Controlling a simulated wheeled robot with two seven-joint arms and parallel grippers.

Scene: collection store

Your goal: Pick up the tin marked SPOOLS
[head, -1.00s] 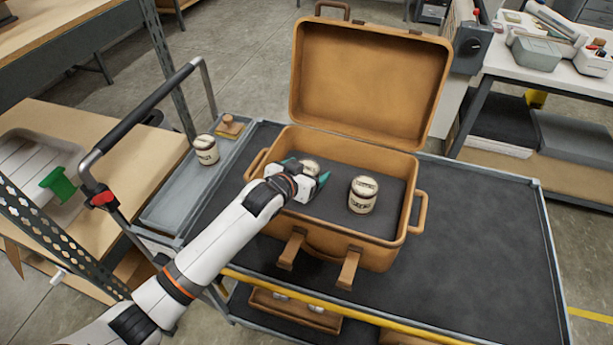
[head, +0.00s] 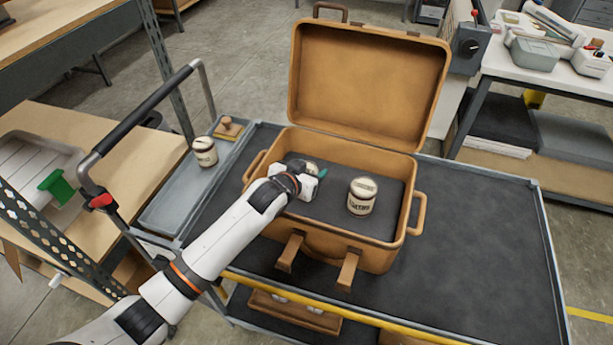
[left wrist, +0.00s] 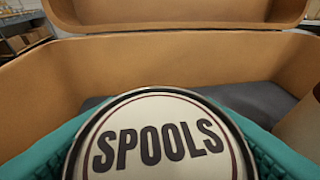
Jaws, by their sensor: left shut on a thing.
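The tin marked SPOOLS (left wrist: 160,145) fills the lower middle of the left wrist view, its cream lid facing the camera and its dark lettering readable. Teal fingers of my left gripper (head: 311,174) lie on both sides of it, shut on it. In the head view the tin (head: 312,167) is mostly hidden behind the gripper, inside the open tan case (head: 413,200). I cannot tell whether it touches the case floor. My right gripper is not in view.
A second cream tin (head: 362,196) stands upright in the case, right of my gripper. Another tin (head: 205,152) and a wooden-handled stamp (head: 228,129) sit in the grey side tray (head: 165,208). The case lid stands open behind. The trolley top (head: 480,240) is clear at right.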

